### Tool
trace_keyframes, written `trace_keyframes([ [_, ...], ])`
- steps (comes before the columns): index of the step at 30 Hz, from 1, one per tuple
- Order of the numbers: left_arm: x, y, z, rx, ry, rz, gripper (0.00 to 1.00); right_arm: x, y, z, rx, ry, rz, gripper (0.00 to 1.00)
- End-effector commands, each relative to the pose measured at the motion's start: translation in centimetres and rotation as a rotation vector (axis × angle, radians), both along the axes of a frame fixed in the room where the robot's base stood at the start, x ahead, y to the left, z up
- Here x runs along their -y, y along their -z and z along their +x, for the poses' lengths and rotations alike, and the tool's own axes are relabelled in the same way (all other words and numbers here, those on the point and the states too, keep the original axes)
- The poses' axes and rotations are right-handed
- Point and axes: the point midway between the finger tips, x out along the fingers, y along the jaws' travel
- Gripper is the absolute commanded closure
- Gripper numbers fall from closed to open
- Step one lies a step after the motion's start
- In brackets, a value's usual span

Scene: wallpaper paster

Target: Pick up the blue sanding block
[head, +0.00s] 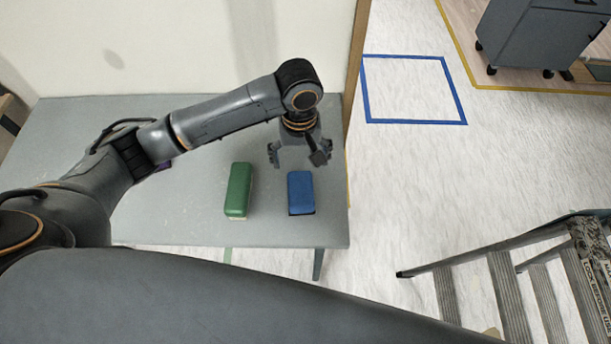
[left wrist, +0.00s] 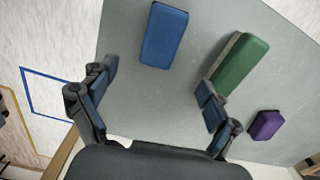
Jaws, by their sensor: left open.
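The blue sanding block (head: 301,192) lies on the grey table near its right front part. It also shows in the left wrist view (left wrist: 164,35), beyond my fingertips and roughly between their lines. My left gripper (head: 297,163) is open and empty, just behind the blue block in the head view and apart from it. Its two spread fingers show in the left wrist view (left wrist: 158,85), with bare table between them. My right gripper is not in view.
A green block (head: 239,190) lies left of the blue one. A purple block (left wrist: 267,125) lies farther off, mostly hidden by my arm in the head view. The table (head: 190,215) meets a wall behind. A stepladder (head: 500,275) stands at right.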

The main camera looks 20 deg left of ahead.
Motion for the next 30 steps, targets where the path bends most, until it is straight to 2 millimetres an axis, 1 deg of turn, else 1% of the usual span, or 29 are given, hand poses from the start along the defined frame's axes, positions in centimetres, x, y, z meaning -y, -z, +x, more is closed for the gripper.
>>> trace_keyframes([
  [2, 0.0, 1.4, -0.2, -0.006, -0.001, 0.001, 0.11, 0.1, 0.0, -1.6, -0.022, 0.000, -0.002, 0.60],
  [6, 0.0, 4.3, -0.2, -0.004, 0.001, 0.000, 0.11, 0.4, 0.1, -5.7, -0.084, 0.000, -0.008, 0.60],
  [9, 0.0, 6.0, -0.1, -0.002, 0.000, 0.000, 0.11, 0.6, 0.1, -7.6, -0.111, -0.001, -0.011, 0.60],
  [10, 0.0, 6.5, -0.1, -0.003, 0.000, 0.000, 0.11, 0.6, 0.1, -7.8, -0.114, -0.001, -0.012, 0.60],
  [11, 0.0, 6.8, -0.1, -0.002, 0.001, -0.001, 0.11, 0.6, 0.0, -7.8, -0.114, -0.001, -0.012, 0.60],
  [13, 0.0, 7.4, -0.1, -0.001, 0.002, -0.001, 0.11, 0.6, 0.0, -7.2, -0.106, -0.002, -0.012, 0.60],
  [14, 0.0, 7.6, -0.1, 0.001, 0.002, -0.002, 0.11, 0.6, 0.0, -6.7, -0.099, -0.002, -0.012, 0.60],
  [18, 0.0, 8.5, -0.1, 0.000, 0.003, 0.000, 0.11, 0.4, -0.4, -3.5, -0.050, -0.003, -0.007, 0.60],
  [21, 0.0, 10.0, 0.0, -0.001, 0.002, 0.001, 0.11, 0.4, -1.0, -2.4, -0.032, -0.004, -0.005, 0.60],
  [25, 0.0, 12.0, 0.0, -0.001, 0.002, 0.000, 0.11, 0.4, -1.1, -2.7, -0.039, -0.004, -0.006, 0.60],
  [27, 0.0, 12.6, 0.1, 0.000, 0.003, -0.001, 0.11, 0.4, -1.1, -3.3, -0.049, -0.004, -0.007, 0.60],
  [30, 0.0, 13.0, 0.0, 0.002, 0.004, -0.002, 0.11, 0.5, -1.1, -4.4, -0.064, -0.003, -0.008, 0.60],
])
